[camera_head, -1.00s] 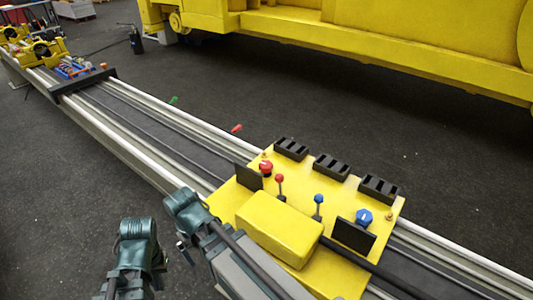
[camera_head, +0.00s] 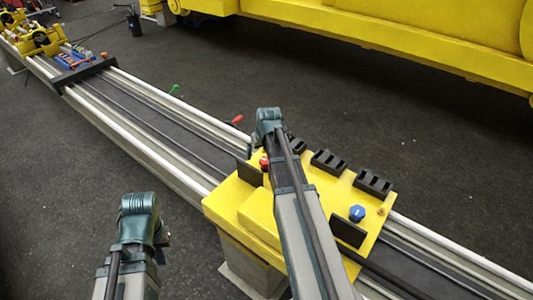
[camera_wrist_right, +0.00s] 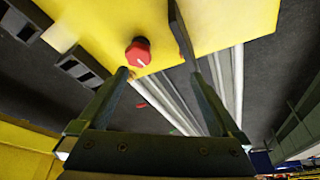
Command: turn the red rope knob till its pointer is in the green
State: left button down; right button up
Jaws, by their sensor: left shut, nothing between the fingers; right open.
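The red rope knob (camera_head: 264,163) is on the yellow console (camera_head: 225,200), near its far left edge beside an upright black plate (camera_head: 249,173). In the right wrist view the knob (camera_wrist_right: 138,53) has a white pointer mark toward its lower right; no green zone can be made out. My right gripper (camera_wrist_right: 160,73) is open and empty. The knob appears between its fingertips, closer to the left one; I cannot tell whether they touch. In the head view my right arm reaches over the console. My left gripper (camera_head: 163,238) is shut and empty, left of the console.
The black plate (camera_wrist_right: 182,32) stands close to the right fingertip in the wrist view. A blue knob (camera_head: 357,213) and black blocks (camera_head: 328,162) are on the console. Rails run to the upper left.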

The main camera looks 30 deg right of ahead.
send_near(266, 160)
jog(key=shift+m, duration=0.4)
jog(key=b+x, duration=0.8)
jog(key=b, duration=0.4)
jog(key=shift+w+f, duration=0.15)
jog(key=shift+f, duration=0.2)
jog(key=c, duration=1.3)
